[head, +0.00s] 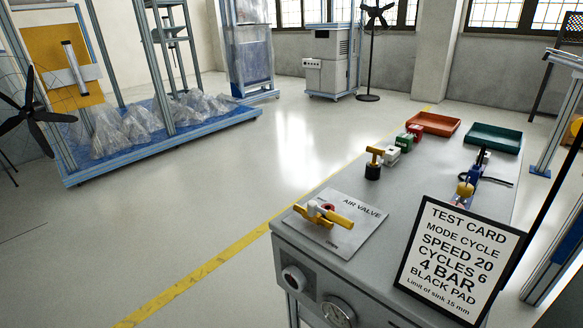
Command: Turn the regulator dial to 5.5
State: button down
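A round knob with a pale face (294,279) sits on the front panel of the grey bench (345,258), near its left corner. It appears to be the regulator dial; its scale and setting are too small to read. A round pressure gauge (338,312) is to its right, cut by the bottom edge, and its reading is unclear. A black-framed test card (458,262) stands at the bench's front right. It reads mode cycle, speed 20, cycles 6, 4 bar, black pad, limit of sink 15 mm. My gripper does not show in this view.
A yellow-handled air valve (324,216) lies on a labelled plate on the bench. Behind are a yellow-topped black piece (374,163), small coloured blocks, an orange tray (433,124) and a green tray (494,138). Open floor lies left of the bench.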

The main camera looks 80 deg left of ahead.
aim_at(295, 279)
jog(key=k+l+u, duration=0.15)
jog(key=k+u, duration=0.85)
jog(key=k+j, duration=0.1)
jog(key=k, duration=0.4)
